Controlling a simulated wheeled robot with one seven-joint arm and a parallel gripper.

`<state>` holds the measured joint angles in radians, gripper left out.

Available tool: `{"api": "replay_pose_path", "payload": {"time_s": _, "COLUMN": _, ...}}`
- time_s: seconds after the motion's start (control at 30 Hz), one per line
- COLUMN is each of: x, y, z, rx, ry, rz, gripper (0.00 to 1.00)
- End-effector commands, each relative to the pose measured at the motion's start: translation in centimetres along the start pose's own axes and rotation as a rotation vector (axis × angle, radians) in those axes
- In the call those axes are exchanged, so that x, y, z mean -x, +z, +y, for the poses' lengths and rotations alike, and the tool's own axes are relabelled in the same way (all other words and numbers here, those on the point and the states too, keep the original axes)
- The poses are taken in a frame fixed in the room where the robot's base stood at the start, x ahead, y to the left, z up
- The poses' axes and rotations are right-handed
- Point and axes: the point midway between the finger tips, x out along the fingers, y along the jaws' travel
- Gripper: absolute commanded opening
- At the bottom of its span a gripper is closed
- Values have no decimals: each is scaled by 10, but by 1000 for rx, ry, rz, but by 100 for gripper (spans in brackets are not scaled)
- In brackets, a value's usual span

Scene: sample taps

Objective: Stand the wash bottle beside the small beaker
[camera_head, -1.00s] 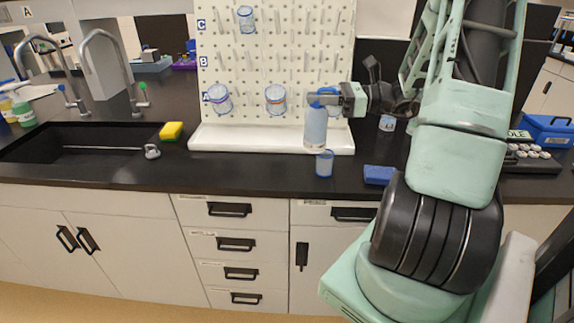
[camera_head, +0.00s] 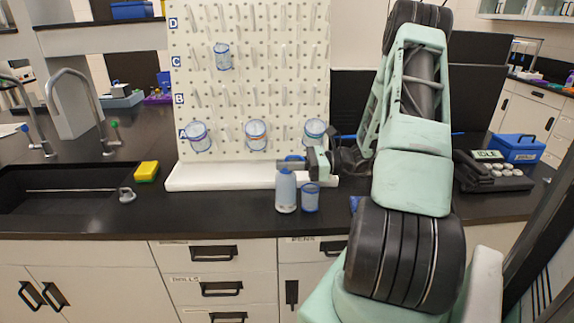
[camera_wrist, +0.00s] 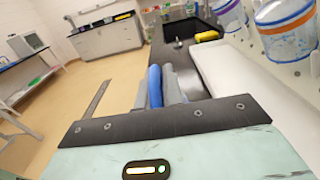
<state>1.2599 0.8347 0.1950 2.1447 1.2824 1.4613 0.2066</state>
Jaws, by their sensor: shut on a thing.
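The wash bottle (camera_head: 286,192) is blue-grey and upright, at the left of the small beaker (camera_head: 310,198) on the black counter. Its base appears at or just above the counter; I cannot tell whether it touches. My gripper (camera_head: 291,164) is shut on the upper part of the bottle, coming in from the right. In the wrist view a blue part of the bottle (camera_wrist: 154,86) shows between the fingers; the rest of it is hidden. The small beaker is blue-tinted, stands upright and is a narrow gap or less from the bottle.
A white pegboard (camera_head: 250,80) with hanging beakers, including one at lower right (camera_head: 315,131), rises behind a white drip tray (camera_head: 220,177). A yellow sponge (camera_head: 146,171) lies by the sink (camera_head: 50,190). The counter left of the bottle is clear. A blue box (camera_head: 515,148) is far right.

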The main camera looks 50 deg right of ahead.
Motion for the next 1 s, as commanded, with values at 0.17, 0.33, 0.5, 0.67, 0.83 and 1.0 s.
{"api": "replay_pose_path", "payload": {"time_s": 0.17, "x": 0, "y": -3, "z": 0, "rx": 1, "ry": 1, "rz": -1, "gripper": 0}}
{"api": "replay_pose_path", "payload": {"time_s": 0.33, "x": 0, "y": -4, "z": 0, "rx": 0, "ry": 1, "rz": -1, "gripper": 0}}
{"api": "replay_pose_path", "payload": {"time_s": 0.5, "x": 0, "y": -6, "z": 0, "rx": 0, "ry": 0, "rz": 0, "gripper": 30}}
{"api": "replay_pose_path", "payload": {"time_s": 0.67, "x": 0, "y": -6, "z": 0, "rx": 0, "ry": 0, "rz": 0, "gripper": 30}}
{"api": "replay_pose_path", "payload": {"time_s": 0.83, "x": 0, "y": -3, "z": 0, "rx": 1, "ry": 0, "rz": 0, "gripper": 30}}
{"api": "replay_pose_path", "payload": {"time_s": 1.0, "x": 19, "y": -5, "z": -1, "rx": 3, "ry": -3, "rz": 1, "gripper": 30}}
